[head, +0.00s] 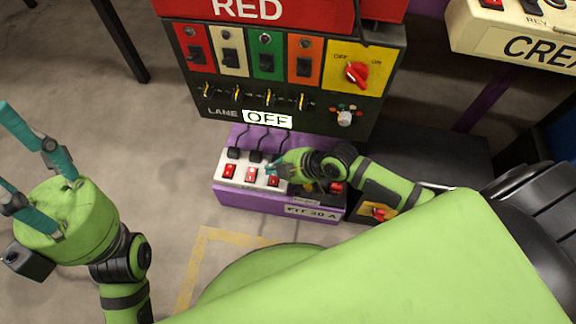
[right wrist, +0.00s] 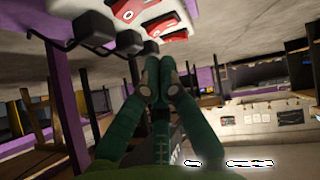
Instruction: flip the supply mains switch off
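A purple supply box (head: 262,201) with a white top strip carries several red rocker switches (head: 251,174) and black plugs. One red switch (head: 337,187) sits apart at the box's right end, partly hidden by my right arm. I cannot read which one is the mains. My right gripper (head: 273,168) is over the strip, close to the rockers; contact cannot be told. In the right wrist view its fingers (right wrist: 160,65) are together and empty, below the red rockers (right wrist: 165,27). My left gripper (head: 6,150) is open and empty at the far left.
Behind the box stands a dark panel (head: 285,85) with coloured switches, a red OFF/ON knob (head: 357,73) on yellow and a lane sign (head: 267,119) reading OFF. A second red knob (head: 379,212) is right of the box.

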